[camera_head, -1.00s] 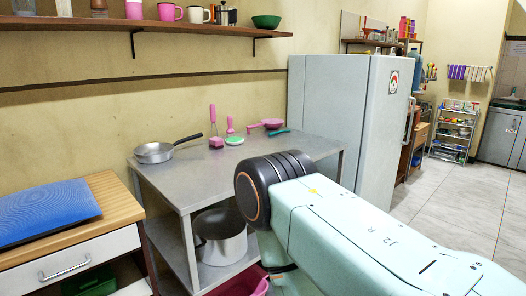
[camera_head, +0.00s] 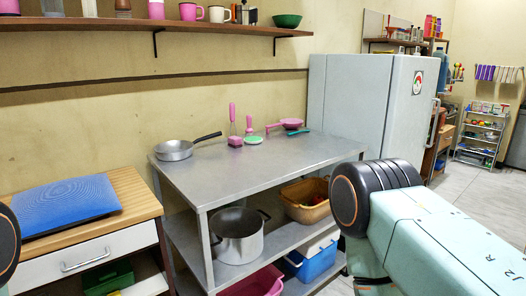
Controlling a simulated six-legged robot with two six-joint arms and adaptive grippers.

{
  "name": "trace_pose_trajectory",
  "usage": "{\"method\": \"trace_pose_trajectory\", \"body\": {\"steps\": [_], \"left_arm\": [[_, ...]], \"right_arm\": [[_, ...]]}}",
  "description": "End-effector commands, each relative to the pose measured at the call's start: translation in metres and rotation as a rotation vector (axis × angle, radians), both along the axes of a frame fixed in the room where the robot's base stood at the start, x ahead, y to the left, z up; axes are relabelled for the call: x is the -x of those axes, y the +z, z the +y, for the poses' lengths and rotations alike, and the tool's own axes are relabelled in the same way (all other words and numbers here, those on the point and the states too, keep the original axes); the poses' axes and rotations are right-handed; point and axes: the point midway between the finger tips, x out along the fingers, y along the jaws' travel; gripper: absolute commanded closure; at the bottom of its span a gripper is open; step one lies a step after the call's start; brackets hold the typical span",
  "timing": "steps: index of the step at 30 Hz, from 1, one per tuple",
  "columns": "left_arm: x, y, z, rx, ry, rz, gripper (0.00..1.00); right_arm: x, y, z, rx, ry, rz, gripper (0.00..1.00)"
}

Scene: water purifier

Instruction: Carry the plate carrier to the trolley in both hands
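I cannot make out a plate carrier in this view. A small tiered metal rack (camera_head: 481,137) with several small items stands at the far right by the wall; I cannot tell whether it is the trolley. My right arm crosses the lower right, but its gripper is out of view. A dark joint of my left arm shows at the left edge; its gripper is also out of view.
A steel table (camera_head: 262,162) holds a frying pan (camera_head: 175,150) and pink utensils. Its lower shelves hold a pot (camera_head: 238,236), a basket (camera_head: 306,203) and a blue box (camera_head: 314,262). A fridge (camera_head: 370,108) stands behind. Tiled floor (camera_head: 458,187) is open at right.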

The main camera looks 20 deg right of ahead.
Motion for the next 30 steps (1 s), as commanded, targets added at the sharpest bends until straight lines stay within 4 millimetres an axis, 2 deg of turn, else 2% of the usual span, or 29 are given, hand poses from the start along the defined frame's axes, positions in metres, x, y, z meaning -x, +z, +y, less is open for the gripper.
{"method": "trace_pose_trajectory", "body": {"steps": [14,21,30], "left_arm": [[0.0002,-0.0001,0.0000,0.000,0.000,0.000,0.60],[0.0002,-0.0001,0.0000,0.000,0.000,0.001,0.77],[0.0002,-0.0001,0.0000,0.000,0.000,0.000,0.77]], "right_arm": [[-0.0001,-0.0001,0.0000,0.000,0.000,0.000,0.60],[0.0000,-0.0001,0.0000,0.000,0.000,0.000,0.78],[0.0000,0.0000,0.0000,0.000,0.000,0.000,0.78]]}}
